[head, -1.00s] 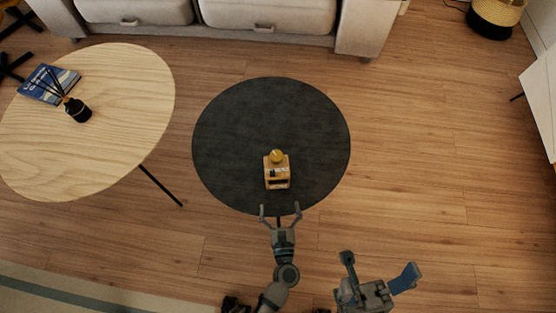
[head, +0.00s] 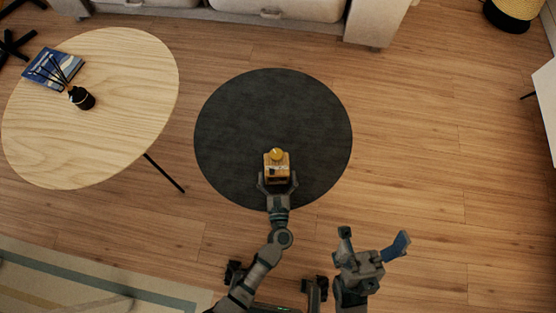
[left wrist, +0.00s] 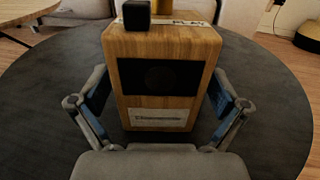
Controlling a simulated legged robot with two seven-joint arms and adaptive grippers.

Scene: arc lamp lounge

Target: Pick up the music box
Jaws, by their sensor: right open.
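The music box (head: 277,168) is a small wooden box with a yellow top piece, upright on the round black table (head: 235,110), near its front edge. In the left wrist view the box (left wrist: 160,52) fills the middle, showing a dark front panel, a pale label below it and a black cube on top. My left gripper (head: 278,180) is open, with one finger on each side of the box. It also shows in the left wrist view (left wrist: 160,100); I cannot tell whether the fingers touch the box. My right gripper (head: 374,240) is open and empty, right of the table's front.
An oval wooden table (head: 110,130) stands at left with a blue book (head: 45,65) and a black reed diffuser (head: 82,98). A pale sofa (head: 215,10) is behind. The black table is otherwise clear. Open wooden floor (head: 430,120) lies to the right.

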